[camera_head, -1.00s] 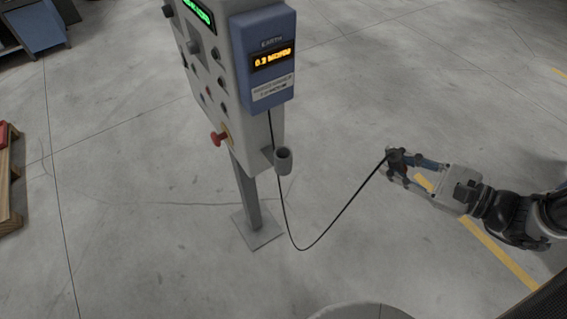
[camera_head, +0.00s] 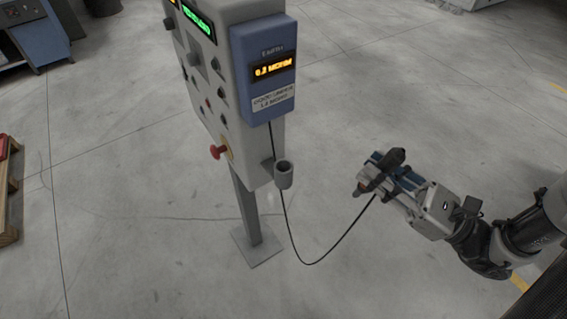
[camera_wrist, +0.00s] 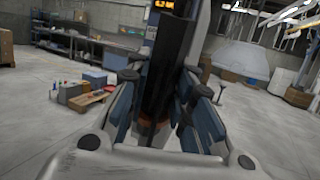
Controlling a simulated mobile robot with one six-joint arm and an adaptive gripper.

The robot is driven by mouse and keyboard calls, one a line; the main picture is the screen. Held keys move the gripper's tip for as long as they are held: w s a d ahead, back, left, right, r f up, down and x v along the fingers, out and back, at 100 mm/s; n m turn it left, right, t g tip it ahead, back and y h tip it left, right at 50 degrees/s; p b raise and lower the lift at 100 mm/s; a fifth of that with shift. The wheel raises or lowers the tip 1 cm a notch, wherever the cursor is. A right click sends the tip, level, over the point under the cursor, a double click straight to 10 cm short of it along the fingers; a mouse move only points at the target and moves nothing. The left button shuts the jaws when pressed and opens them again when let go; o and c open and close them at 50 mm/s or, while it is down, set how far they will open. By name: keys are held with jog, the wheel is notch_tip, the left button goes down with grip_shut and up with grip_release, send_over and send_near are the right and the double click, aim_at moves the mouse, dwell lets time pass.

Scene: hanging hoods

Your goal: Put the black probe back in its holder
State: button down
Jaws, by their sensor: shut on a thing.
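My gripper (camera_head: 385,178) is shut on the black probe (camera_head: 394,158) at the right of the head view. The probe is tilted, its dark thick end up and to the right, its other end low and to the left. In the wrist view the probe (camera_wrist: 170,65) stands between the fingers and hides much of what lies behind. The holder, a small grey cup (camera_head: 284,175), is fixed low on the side of the control panel, open at the top. It looks empty. My gripper is to the right of the cup, clearly apart from it. A black cable (camera_head: 330,252) hangs in a loop from the blue meter box to the probe.
The grey control panel (camera_head: 215,100) stands on a post with a square foot (camera_head: 258,246). It carries the blue meter box (camera_head: 262,70) and a red knob (camera_head: 217,152) that sticks out. The floor between panel and gripper is clear apart from the cable.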

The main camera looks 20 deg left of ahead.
jog(key=w+a+b, duration=0.1)
jog(key=w+a, duration=0.1)
jog(key=a, duration=0.6)
jog(key=w+a+b, duration=0.1)
jog(key=w+a, duration=0.2)
jog(key=a, duration=0.5)
jog(key=f, duration=0.2)
jog(key=a+f+b, duration=0.1)
jog(key=f, duration=0.1)
jog(key=f+b, duration=0.1)
jog(key=f, duration=0.1)
jog(key=shift+w+a+f, duration=0.1)
jog(key=shift+w+a, duration=0.25)
jog(key=shift+w+a+f+g+h+b, duration=0.2)
jog(key=shift+a+f+h, duration=0.3)
jog(key=shift+h, duration=0.2)
jog(key=shift+w+a+f+g+h+b, duration=0.1)
jog(key=shift+w+a+f+g+h, duration=0.1)
jog(key=shift+a+f+h, duration=0.3)
jog(key=shift+r, duration=0.1)
jog(key=c, duration=1.4)
grip_release()
